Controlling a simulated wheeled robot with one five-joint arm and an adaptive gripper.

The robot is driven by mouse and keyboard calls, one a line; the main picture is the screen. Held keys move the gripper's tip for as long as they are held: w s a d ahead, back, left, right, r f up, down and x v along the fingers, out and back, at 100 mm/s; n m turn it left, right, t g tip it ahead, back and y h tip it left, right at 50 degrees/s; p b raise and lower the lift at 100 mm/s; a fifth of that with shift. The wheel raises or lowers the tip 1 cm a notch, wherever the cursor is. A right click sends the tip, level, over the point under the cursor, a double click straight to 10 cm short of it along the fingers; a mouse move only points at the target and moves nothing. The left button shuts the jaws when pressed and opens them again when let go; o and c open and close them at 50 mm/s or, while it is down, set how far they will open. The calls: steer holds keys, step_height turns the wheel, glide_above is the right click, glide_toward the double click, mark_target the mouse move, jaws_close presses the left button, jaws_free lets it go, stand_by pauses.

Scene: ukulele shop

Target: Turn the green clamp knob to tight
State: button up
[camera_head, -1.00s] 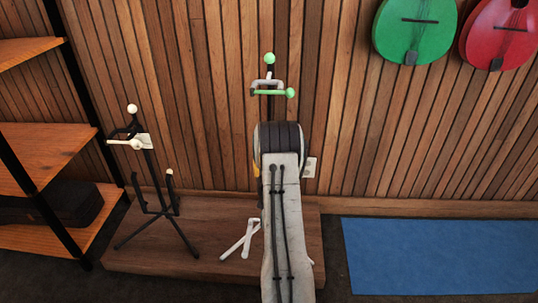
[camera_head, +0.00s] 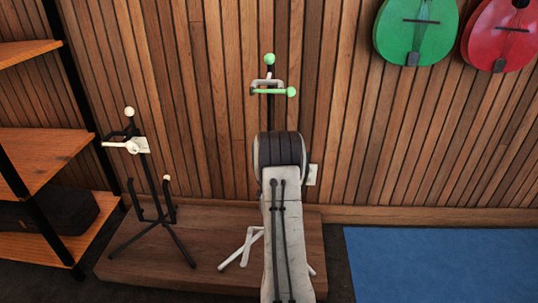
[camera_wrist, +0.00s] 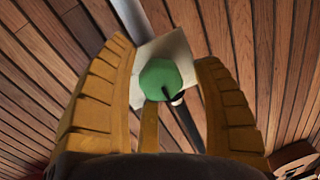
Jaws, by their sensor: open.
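The green clamp knob (camera_wrist: 158,78) shows in the wrist view as a faceted disc in front of a pale block (camera_wrist: 178,45). A dark mark lies near the knob's lower right. In the head view, a stand with green parts (camera_head: 270,91) and a green ball on top rises behind my arm.
A second black stand (camera_head: 160,208) with white parts stands left on a wooden platform (camera_head: 130,265). Shelves (camera_head: 40,155) are at the far left. A slatted wall is behind. A blue mat (camera_head: 440,265) lies at right, below green (camera_head: 415,35) and red (camera_head: 500,38) ukuleles.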

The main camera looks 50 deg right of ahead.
steer(key=shift+c, duration=0.5)
steer(key=c, duration=1.1)
